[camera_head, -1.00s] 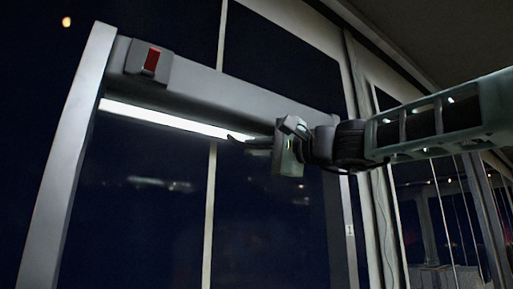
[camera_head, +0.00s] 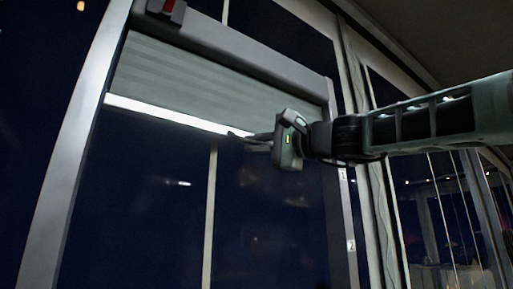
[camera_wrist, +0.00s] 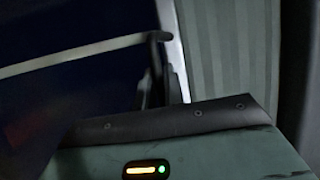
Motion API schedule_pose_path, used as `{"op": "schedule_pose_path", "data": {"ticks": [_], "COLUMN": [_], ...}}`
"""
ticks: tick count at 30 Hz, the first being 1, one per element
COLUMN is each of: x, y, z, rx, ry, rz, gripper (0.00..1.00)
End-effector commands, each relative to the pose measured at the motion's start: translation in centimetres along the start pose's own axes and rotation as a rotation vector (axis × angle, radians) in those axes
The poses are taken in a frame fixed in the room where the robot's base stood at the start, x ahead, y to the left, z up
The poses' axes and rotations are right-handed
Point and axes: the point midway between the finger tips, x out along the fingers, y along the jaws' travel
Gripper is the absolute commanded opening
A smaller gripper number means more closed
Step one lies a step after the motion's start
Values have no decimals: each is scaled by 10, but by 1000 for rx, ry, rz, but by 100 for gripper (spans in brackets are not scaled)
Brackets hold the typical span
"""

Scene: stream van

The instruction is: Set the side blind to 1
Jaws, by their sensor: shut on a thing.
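The side blind (camera_head: 200,85) is a pale, slatted sheet that hangs partly down from its housing (camera_head: 225,40) in the window frame. Its bright white bottom bar (camera_head: 165,113) slopes down to the right. My gripper (camera_head: 245,136) is shut on this bar toward its right part. In the wrist view my fingers (camera_wrist: 157,75) are at the bar (camera_wrist: 175,50), with the slats (camera_wrist: 230,55) to its right. A mark 1 (camera_head: 342,173) is on the right side post, and the bar's line appears a little above it. My gripper hides the bar's right end.
A mark 2 (camera_head: 350,245) is lower on the same post. A red patch (camera_head: 167,6) is on the housing's upper left. Dark window glass (camera_head: 150,200) fills the area below the bar. Thin cords (camera_head: 455,210) hang at the right.

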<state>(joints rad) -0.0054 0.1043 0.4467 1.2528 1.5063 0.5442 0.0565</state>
Motion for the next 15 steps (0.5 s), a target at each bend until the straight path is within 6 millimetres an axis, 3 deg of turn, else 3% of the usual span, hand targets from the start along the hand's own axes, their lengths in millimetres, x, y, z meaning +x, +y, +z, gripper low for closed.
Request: {"op": "schedule_pose_path", "data": {"ticks": [1,3,15], "x": [-3,-5,-9], "y": [18,27,48], "z": [1,2,3], "rx": [0,1,1], "ry": [0,0,1], "rz": [1,1,1], "gripper": [0,0,0]}}
